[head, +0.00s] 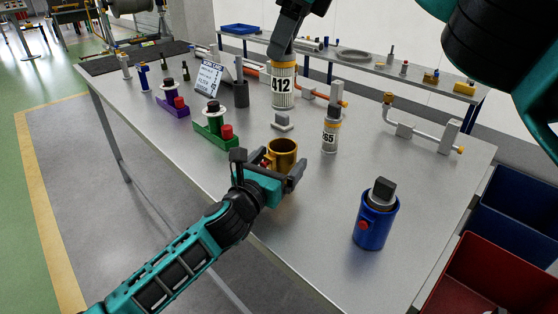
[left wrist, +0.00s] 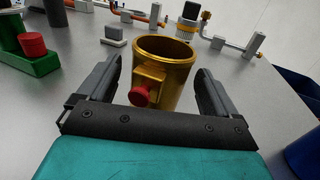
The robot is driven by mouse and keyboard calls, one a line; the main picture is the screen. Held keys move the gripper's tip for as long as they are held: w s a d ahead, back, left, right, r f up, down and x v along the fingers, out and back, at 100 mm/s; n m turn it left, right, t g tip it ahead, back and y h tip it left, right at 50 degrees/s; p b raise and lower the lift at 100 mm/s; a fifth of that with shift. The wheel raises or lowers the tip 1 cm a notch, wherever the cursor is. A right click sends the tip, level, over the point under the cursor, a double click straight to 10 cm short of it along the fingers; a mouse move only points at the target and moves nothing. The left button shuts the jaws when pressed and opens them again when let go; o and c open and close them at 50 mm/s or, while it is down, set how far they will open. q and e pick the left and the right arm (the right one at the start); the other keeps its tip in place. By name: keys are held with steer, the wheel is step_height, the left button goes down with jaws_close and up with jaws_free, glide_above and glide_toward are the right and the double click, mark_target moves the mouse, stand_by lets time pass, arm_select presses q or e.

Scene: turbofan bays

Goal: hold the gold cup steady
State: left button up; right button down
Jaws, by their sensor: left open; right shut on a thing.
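The gold cup (head: 284,150) stands upright on the grey table near its front edge. My left gripper (head: 269,166) is open, with one finger on each side of the cup. In the left wrist view the gold cup (left wrist: 176,62) sits between the fingers, with its block and red knob facing the palm. A gap shows at the left finger; the right finger is close to the cup, and I cannot tell if it touches. My right gripper (head: 281,57) reaches down from the top and is shut on the top of the white canister marked 412 (head: 283,90).
A smaller numbered canister (head: 330,135) and a blue cup with a dark insert (head: 376,220) stand to the right. A green block stand (head: 213,135) and purple stand (head: 172,105) are to the left. Blue (head: 520,225) and red (head: 490,275) bins stand beyond the right edge.

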mark_target(287, 53)
arm_select(q)
steer(key=shift+w+d, duration=0.1)
steer(key=shift+w, duration=0.15)
steer(key=shift+c, duration=0.2)
steer(key=c, duration=1.2)
steer(key=shift+c, duration=0.2)
arm_select(e)
step_height(287, 53, down, 2)
steer(key=m, duration=0.2)
steer(key=shift+w+d+f+m+t+h, duration=0.1)
steer(key=shift+w+m+t+h, duration=0.05)
steer(key=shift+m+t+h, duration=0.2)
steer(key=shift+f+m+t+h, duration=0.15)
steer(key=shift+f+m+t, duration=0.25)
steer(key=shift+m, duration=0.45)
steer(key=shift+f+m+t+h, duration=0.1)
steer(key=shift+f+m+t, duration=0.15)
steer(key=shift+f+m, duration=0.4)
steer(key=shift+r, duration=0.2)
